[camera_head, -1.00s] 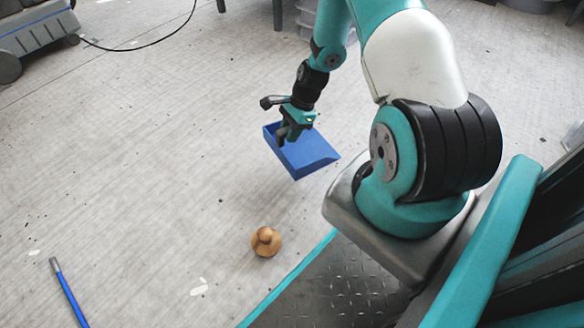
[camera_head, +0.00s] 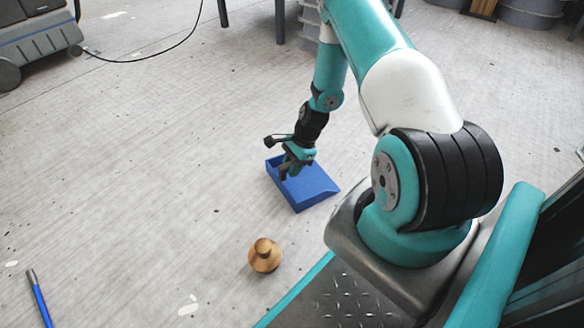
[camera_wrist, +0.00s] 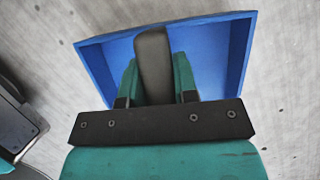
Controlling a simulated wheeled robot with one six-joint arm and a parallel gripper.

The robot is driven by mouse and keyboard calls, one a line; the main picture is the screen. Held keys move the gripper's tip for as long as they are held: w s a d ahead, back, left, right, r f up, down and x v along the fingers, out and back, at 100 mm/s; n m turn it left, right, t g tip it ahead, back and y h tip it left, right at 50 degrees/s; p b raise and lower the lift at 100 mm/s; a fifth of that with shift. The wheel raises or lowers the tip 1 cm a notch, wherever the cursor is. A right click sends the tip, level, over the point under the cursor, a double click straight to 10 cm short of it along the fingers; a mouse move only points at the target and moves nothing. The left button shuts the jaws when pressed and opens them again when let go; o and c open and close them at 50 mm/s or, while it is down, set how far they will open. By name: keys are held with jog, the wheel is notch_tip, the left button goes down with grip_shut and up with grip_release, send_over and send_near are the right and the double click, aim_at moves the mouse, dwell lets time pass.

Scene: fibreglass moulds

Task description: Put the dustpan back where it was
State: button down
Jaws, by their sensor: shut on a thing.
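The blue dustpan (camera_head: 312,190) is an open shallow tray with a dark handle, at or just above the floor in the middle of the head view. I cannot tell whether it touches the floor. My gripper (camera_head: 288,172) is shut on its handle. In the wrist view, the dark handle (camera_wrist: 153,60) lies between the two teal fingers of my gripper (camera_wrist: 155,85), and the blue pan (camera_wrist: 215,60) spreads out behind them. The pan looks empty where I can see it.
A round wooden knob-shaped object (camera_head: 265,256) lies on the floor nearer to me. A blue stick with a grey end (camera_head: 40,300) lies at lower left. A grey machine (camera_head: 38,45) with a black cable stands at upper left. The floor left of the dustpan is mostly clear.

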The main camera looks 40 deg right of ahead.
jog(key=shift+f, duration=0.1)
jog(key=c, duration=0.9)
grip_release()
